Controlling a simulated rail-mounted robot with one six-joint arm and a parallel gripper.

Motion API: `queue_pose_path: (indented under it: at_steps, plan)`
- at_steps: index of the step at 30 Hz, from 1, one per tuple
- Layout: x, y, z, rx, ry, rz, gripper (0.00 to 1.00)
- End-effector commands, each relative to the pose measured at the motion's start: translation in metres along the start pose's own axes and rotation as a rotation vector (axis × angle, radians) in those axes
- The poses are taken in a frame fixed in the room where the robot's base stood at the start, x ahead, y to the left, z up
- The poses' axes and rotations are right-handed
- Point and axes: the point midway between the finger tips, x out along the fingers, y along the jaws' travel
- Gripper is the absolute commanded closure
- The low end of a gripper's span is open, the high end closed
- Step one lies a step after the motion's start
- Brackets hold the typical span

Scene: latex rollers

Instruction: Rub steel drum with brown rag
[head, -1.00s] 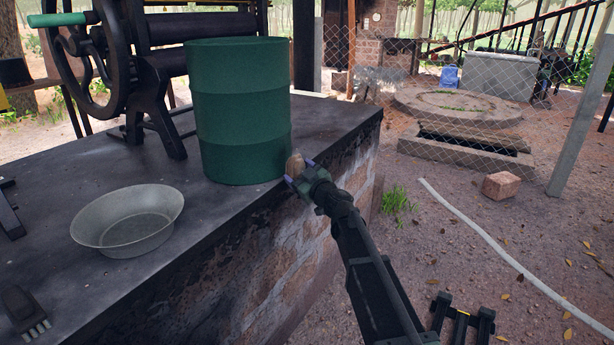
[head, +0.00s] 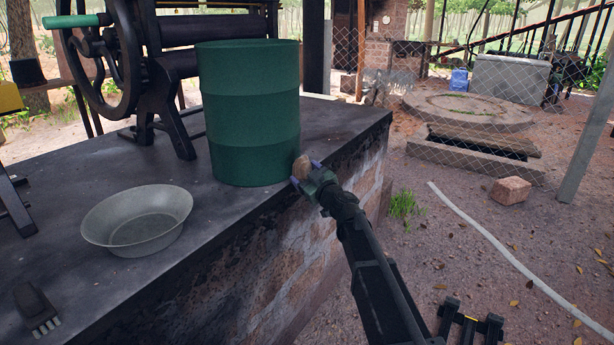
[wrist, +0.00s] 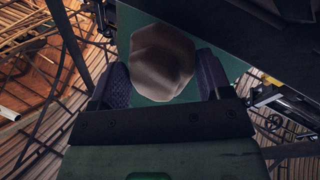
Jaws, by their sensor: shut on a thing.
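The steel drum (head: 248,110) is a green ribbed cylinder standing upright on the dark counter top, near its right edge. My gripper (head: 307,174) is at the drum's lower right side, just over the counter edge. It is shut on the brown rag (head: 301,166), a rounded crumpled lump. In the wrist view the rag (wrist: 161,62) sits between the two purple padded fingers, with the green drum surface (wrist: 135,35) behind it. The rag is close against the drum's side; I cannot tell for certain whether they touch.
A shallow metal bowl (head: 137,220) and a dark brush (head: 36,308) lie on the counter (head: 220,235) to the left. A roller machine with a large wheel (head: 100,72) stands behind the drum. Open ground lies to the right, with a brick (head: 511,190).

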Motion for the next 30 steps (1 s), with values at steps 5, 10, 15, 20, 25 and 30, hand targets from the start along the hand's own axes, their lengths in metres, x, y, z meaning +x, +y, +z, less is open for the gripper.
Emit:
queue_pose_path:
  at_steps: [5, 10, 15, 20, 25, 30]
  plan:
    - [0.002, 0.008, -0.018, 0.0, 0.0, 0.0, 0.63]
    - [0.003, 0.016, -0.035, 0.0, 0.0, 0.0, 0.63]
    - [0.002, 0.016, -0.034, 0.0, 0.0, 0.0, 0.63]
    - [0.004, 0.02, -0.045, 0.0, 0.0, 0.0, 0.63]
    - [0.008, 0.028, -0.065, 0.0, 0.0, 0.0, 0.63]
    - [0.01, 0.03, -0.07, 0.0, 0.0, 0.0, 0.63]
